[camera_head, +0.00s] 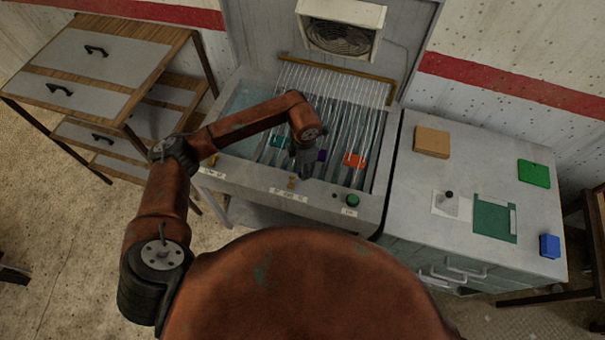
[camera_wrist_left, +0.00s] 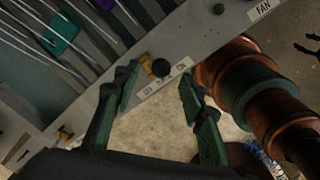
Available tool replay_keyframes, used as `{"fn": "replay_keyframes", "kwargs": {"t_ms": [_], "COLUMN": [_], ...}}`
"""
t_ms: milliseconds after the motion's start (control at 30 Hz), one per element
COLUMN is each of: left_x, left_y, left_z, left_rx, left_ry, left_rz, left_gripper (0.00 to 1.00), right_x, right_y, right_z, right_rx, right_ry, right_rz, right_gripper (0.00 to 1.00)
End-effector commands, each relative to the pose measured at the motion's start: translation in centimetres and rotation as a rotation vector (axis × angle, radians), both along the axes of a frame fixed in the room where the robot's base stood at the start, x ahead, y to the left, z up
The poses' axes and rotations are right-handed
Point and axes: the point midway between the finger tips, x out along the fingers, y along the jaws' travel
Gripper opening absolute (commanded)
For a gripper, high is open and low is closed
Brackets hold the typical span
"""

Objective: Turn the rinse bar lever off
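A brass lever with a black knob (camera_wrist_left: 160,68) sits on the front panel of the rinse sink; its brass part also shows in the head view (camera_head: 291,183). A second brass lever (camera_wrist_left: 65,133) is farther along the panel, at the left in the head view (camera_head: 213,160). Their small labels are too blurred to tell which one is the rinse bar lever. My left gripper (camera_wrist_left: 158,76) is open and empty, with the knobbed lever between or just beyond its fingertips; contact cannot be told. In the head view the left gripper (camera_head: 307,165) hangs over the panel's inner edge. My right gripper is out of view.
A rack with cards, including an orange one (camera_head: 355,160), fills the sink behind the panel. A green button (camera_head: 352,200) labelled FAN is to the right. A grey cabinet (camera_head: 410,190) stands right, with several small items on top. A wooden drawer unit (camera_head: 100,60) stands left.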

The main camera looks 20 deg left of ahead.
Motion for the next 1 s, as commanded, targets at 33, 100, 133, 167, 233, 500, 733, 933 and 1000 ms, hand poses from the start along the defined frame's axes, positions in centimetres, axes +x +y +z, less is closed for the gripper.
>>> {"fn": "replay_keyframes", "kwargs": {"t_ms": [33, 100, 133, 167, 233, 500, 733, 933, 1000], "left_x": [-0.2, -0.1, -0.1, -0.1, 0.0, 0.2, 0.2, 0.2, 0.2], "left_y": [0.0, 0.0, 0.0, 0.0, 0.0, 0.0, 0.0, 0.0, 0.0], "left_z": [-0.8, -1.9, -2.4, -2.9, -3.9, -6.1, -6.2, -6.2, -6.2], "left_rx": [-0.003, -0.003, -0.004, -0.004, -0.005, -0.006, -0.006, -0.006, -0.006], "left_ry": [0.006, 0.005, 0.006, 0.004, 0.005, 0.002, 0.001, 0.001, 0.001], "left_rz": [0.001, 0.002, 0.002, 0.001, 0.001, -0.001, -0.001, -0.001, -0.001], "left_gripper": [0.38, 0.38, 0.38, 0.38, 0.38, 0.38, 0.38, 0.26, 0.21], "right_x": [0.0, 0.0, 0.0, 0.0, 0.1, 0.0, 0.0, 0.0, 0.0], "right_y": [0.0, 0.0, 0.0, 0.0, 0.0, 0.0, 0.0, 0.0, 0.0], "right_z": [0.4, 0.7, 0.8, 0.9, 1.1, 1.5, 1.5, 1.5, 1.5], "right_rx": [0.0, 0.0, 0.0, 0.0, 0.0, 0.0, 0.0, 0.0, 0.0], "right_ry": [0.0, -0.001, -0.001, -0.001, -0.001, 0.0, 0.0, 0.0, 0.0], "right_rz": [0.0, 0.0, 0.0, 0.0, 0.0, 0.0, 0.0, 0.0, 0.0], "right_gripper": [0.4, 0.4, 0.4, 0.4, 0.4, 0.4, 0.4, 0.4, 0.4]}}
